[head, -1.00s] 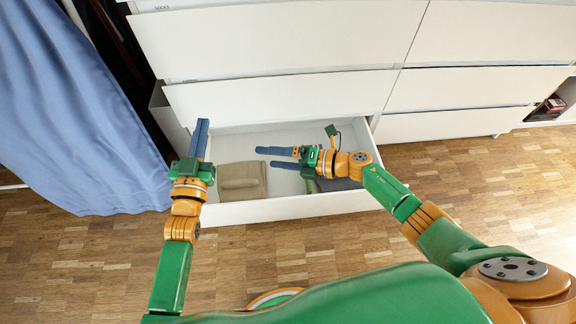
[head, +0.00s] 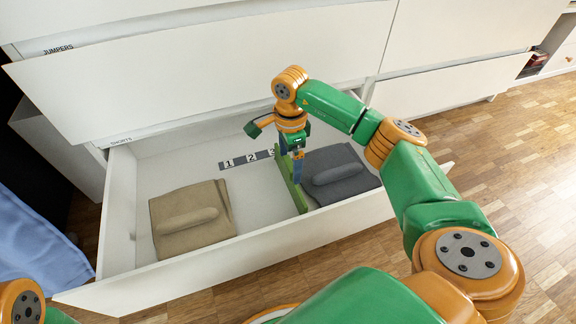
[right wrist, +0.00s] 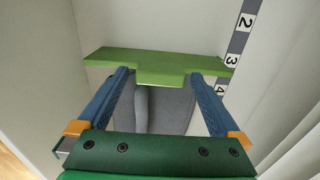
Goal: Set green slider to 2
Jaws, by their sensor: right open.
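The green slider (head: 291,188) is an upright divider across the open drawer (head: 150,270). It stands between a beige folded cloth (head: 190,218) and a grey folded cloth (head: 338,172). My right gripper (head: 292,163) points down at the slider, open. Its blue fingers (right wrist: 160,76) are on either side of the tab, with visible gaps.
Closed white drawer fronts (head: 200,65) rise behind the open drawer. A blue curtain (head: 35,240) hangs at the left. The drawer floor between the beige cloth and the slider is clear. Wooden floor (head: 500,150) lies at the right.

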